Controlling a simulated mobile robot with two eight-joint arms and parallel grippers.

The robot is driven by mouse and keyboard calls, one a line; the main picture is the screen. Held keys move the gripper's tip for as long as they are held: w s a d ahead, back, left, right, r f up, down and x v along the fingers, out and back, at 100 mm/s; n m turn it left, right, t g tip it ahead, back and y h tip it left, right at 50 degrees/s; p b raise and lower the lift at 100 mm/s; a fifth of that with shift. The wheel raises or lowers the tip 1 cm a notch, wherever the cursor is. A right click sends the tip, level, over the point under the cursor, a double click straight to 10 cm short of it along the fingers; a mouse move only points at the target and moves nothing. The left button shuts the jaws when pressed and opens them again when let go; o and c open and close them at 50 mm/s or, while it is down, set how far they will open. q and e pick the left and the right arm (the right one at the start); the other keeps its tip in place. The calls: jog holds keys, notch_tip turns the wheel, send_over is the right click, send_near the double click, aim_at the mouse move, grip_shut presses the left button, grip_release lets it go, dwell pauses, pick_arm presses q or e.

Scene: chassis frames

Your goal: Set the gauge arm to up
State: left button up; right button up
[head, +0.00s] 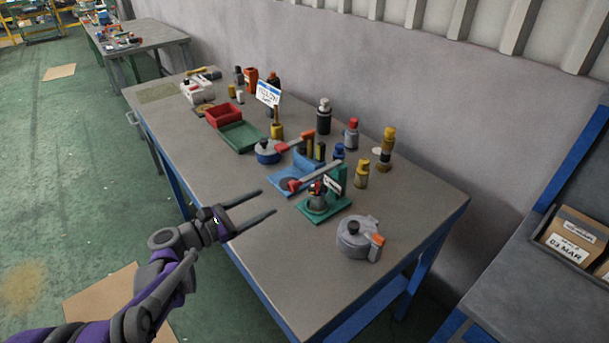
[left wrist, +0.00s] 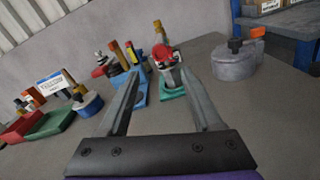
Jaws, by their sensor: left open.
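No label in view names the gauge arm, and I cannot tell for certain which part it is. A long arm with a red end (head: 295,186) slants up to the right over a blue base plate (head: 282,179). Right of it stands a fixture with a green base (head: 319,212) and green upright; the base also shows in the left wrist view (left wrist: 172,94). Another red-ended lever (head: 282,148) lies behind. My left gripper (head: 269,202) is open and empty above the table, left of the green base; its fingers show in the left wrist view (left wrist: 159,75). My right gripper is not in view.
A grey round housing with an orange handle (head: 354,241) stands at the front right. A blue round pot (head: 266,152), red and green trays (head: 240,137) and several bottles (head: 323,117) stand further back.

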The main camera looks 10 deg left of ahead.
aim_at(290, 188)
pick_arm(q)
jog(key=x, duration=1)
jog(key=shift+d+r, duration=0.2)
jog(key=shift+r, duration=0.15)
grip_shut()
dwell(1.0)
